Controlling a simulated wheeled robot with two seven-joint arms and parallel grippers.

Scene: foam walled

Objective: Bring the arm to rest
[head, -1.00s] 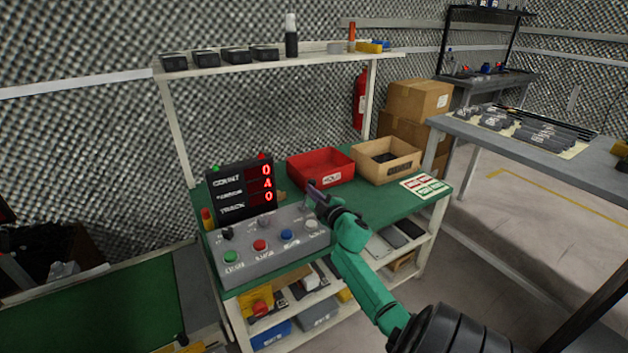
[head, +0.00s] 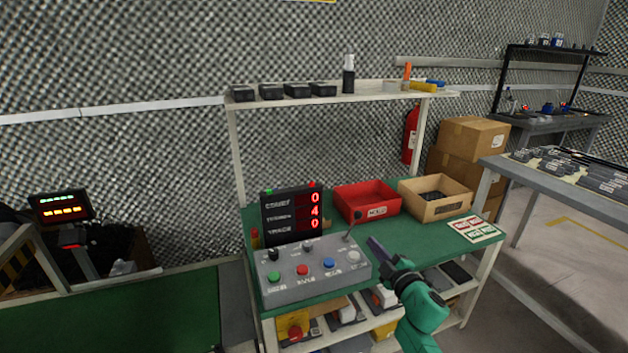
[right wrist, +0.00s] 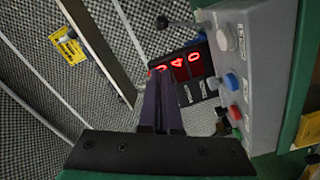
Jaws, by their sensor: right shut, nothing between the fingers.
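My right arm, green with a dark gripper (head: 378,246), reaches in from the bottom right of the head view. The gripper is shut and empty, its fingers pointing up and left. It is in front of the right end of the grey control box (head: 318,286), apart from it as far as I can tell. In the right wrist view the shut fingers (right wrist: 160,104) show at the middle, with the control box (right wrist: 262,70) to their right. My left gripper is not in view.
The green bench (head: 415,238) holds a black display (head: 293,214) with red digits, a red bin (head: 367,200), a tan box (head: 436,198) and a label card (head: 473,229). A lever (head: 352,222) stands on the control box. A shelf (head: 375,98) spans above. A grey table (head: 570,190) is at right.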

